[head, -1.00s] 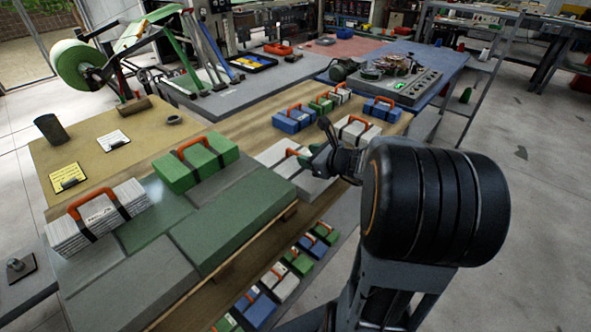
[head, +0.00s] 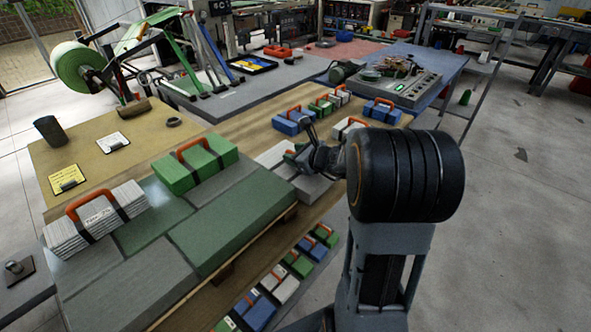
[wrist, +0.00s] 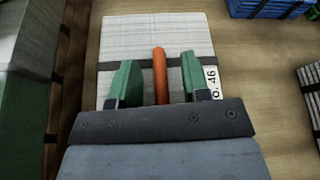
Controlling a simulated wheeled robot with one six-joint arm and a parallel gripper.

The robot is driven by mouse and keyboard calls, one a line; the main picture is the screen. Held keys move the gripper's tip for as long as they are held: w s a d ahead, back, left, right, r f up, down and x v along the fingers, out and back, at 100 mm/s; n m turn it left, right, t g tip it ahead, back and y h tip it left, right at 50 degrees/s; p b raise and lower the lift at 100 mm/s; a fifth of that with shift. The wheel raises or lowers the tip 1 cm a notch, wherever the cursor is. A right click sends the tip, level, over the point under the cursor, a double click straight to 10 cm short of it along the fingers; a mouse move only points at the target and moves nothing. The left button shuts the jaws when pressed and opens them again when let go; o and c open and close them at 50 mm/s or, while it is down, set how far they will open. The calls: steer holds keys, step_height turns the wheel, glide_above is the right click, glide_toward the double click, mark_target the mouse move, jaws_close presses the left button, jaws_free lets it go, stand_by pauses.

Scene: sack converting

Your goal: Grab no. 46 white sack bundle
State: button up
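The no. 46 white sack bundle (wrist: 155,33) lies flat under my gripper in the wrist view, with a dark strap across it. Its label (wrist: 212,83) shows "o. 46", the rest cut off. Its orange handle (wrist: 160,72) stands between the two green fingers of my gripper (wrist: 157,78). The fingers are apart, with a gap on each side of the handle.
A blue bundle (head: 290,122) and another white bundle (head: 349,126) lie close by on the wooden table. A green bundle (head: 194,165) and a white bundle (head: 96,219) sit on the stacked sacks at left. More bundles (head: 262,311) lie on a lower shelf.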

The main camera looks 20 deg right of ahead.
jaws_close()
stand_by(0.4)
steer(key=shift+r, duration=0.1)
